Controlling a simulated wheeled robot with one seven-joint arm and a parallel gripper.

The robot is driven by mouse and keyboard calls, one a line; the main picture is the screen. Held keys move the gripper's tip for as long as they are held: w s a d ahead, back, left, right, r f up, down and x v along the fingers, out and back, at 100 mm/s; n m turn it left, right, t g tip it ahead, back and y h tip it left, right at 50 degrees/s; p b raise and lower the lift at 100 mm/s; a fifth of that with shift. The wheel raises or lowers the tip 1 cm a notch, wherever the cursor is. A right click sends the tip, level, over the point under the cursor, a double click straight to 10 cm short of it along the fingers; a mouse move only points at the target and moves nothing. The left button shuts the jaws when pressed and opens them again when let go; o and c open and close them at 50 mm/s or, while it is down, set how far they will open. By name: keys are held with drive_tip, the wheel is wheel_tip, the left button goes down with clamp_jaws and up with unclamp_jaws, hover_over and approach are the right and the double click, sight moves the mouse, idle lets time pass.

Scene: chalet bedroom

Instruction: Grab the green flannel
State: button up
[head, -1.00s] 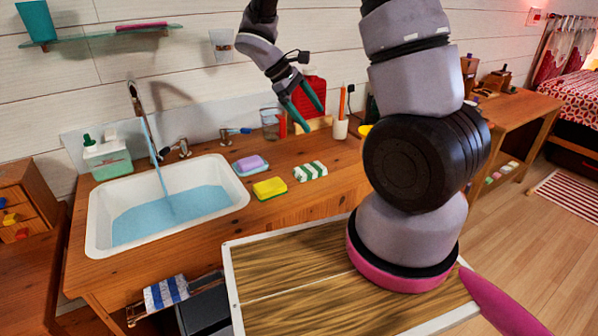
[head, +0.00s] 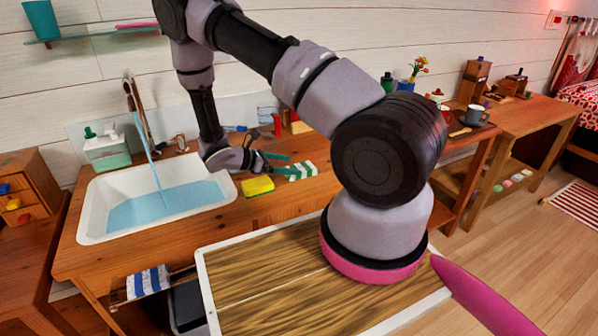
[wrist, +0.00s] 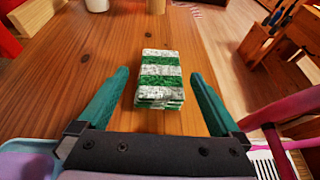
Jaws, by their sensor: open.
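The green flannel (head: 302,171) is a folded green-and-white striped cloth lying on the wooden counter right of the sink. It shows fully in the wrist view (wrist: 160,72), centred ahead of my gripper. My gripper (head: 284,164) is low over the counter, pointing right toward the flannel. In the wrist view its two teal fingers (wrist: 159,84) are open and spread wider than the cloth, one on each side of it in the picture. Neither finger visibly touches it, and the exact height above the counter is hard to tell.
A yellow-green sponge (head: 257,186) lies left of the flannel, near my gripper. The white sink (head: 100,228) with running water is further left. A blue-and-white striped towel (head: 148,282) hangs at the counter front. The counter around the flannel is mostly clear.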

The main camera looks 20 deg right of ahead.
sight(303, 167)
drive_tip(key=x, duration=0.7)
drive_tip(key=c, duration=1.2)
